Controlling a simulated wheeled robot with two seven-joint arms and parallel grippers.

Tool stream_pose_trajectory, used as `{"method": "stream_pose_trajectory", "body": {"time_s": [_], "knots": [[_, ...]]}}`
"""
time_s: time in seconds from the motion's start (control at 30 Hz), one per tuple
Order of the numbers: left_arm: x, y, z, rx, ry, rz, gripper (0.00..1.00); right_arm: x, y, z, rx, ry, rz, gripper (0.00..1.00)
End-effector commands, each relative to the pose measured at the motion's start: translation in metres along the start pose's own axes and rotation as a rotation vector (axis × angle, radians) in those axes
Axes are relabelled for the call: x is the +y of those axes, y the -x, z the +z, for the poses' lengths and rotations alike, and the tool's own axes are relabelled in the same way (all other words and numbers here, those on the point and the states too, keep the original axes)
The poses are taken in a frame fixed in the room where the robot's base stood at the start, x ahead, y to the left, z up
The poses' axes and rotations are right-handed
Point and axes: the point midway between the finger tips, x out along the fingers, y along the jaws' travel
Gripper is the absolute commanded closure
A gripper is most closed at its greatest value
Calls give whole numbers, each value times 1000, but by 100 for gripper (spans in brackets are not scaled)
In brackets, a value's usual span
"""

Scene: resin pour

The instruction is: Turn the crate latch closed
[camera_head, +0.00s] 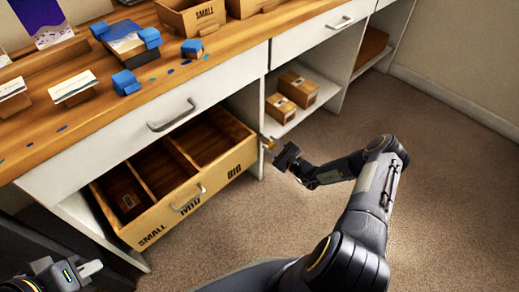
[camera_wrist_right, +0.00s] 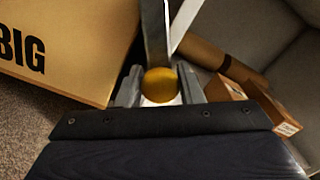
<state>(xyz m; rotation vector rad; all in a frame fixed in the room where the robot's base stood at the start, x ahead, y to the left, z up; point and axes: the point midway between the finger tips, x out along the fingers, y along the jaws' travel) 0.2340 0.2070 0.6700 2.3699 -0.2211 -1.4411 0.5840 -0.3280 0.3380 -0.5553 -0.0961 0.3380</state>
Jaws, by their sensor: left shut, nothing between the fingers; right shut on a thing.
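The wooden crate (camera_head: 213,184) labelled SMALL, MID and BIG sits low under the counter; its BIG end shows in the right wrist view (camera_wrist_right: 75,45). A round golden latch (camera_wrist_right: 160,84) sits between the fingers of my right gripper (camera_wrist_right: 160,90). In the head view the latch (camera_head: 269,142) is a small yellow spot beside the crate's right end, at the cabinet's upright panel. My right gripper (camera_head: 274,146) is shut on it. Its turn angle is unclear. My left gripper (camera_head: 90,268) is shut and empty at the lower left, away from the crate.
A small dark box (camera_head: 128,201) lies in the SMALL compartment. Brown cartons (camera_head: 298,88) stand on the shelf to the right. The wooden counter (camera_head: 100,110) above holds blue-clamped pieces and open boxes. The carpet (camera_head: 240,225) in front is clear apart from my arms.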

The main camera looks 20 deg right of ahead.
Motion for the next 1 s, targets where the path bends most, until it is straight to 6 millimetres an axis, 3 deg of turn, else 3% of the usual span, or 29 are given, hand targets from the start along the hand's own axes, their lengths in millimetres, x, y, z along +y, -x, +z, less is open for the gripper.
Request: {"method": "stream_pose_trajectory", "body": {"time_s": [1.0], "knots": [[18,38,-19,0,0,0,100,-3,2,-3,-1,888,0,100]]}}
